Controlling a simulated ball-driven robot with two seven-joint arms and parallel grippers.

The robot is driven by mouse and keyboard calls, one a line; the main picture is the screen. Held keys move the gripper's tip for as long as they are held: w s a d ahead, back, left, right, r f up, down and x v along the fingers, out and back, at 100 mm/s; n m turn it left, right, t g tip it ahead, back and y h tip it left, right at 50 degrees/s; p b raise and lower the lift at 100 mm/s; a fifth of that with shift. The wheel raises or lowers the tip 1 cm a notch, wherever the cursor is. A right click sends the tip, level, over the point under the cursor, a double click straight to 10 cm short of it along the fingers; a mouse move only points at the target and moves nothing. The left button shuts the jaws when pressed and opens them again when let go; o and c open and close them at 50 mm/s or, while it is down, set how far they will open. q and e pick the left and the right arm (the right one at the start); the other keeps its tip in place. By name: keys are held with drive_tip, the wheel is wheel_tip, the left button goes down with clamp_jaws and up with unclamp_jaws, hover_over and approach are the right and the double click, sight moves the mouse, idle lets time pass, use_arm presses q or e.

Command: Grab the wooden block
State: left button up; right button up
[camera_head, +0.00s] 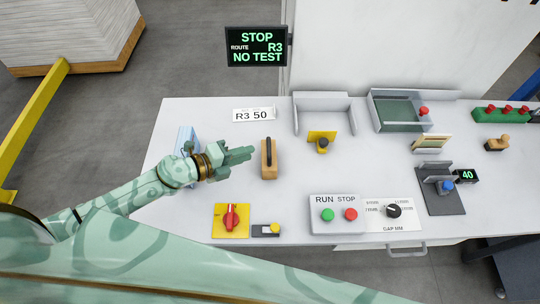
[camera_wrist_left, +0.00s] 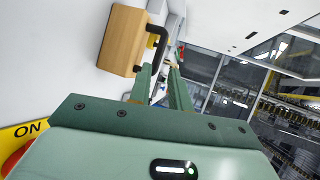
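The wooden block (camera_head: 269,172) stands on the white table, left of its middle, with a black handle on top. In the left wrist view the wooden block (camera_wrist_left: 122,42) is at the upper left, its black handle bent toward the fingers. My left gripper (camera_head: 248,153) is just left of the block in the head view, its fingers pointing toward the block. In the left wrist view the left gripper (camera_wrist_left: 161,72) has its two green fingers apart, with no object seen gripped between them. My right gripper is not in view.
A yellow plate with a red knob (camera_head: 231,217) lies in front of the left gripper. A white R3 50 card (camera_head: 254,115) lies behind the block, and a yellow bracket (camera_head: 322,136) is to its right. A RUN/STOP button box (camera_head: 338,201) stands at the front.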

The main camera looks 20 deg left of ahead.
sight(269, 147)
use_arm(q)
drive_tip(key=b+x, duration=0.1)
drive_tip(key=x, duration=0.7)
drive_tip(key=shift+w+d+f, duration=0.2)
drive_tip(key=shift+d+f, duration=0.05)
drive_tip(key=shift+s, duration=0.1)
clamp_jaws()
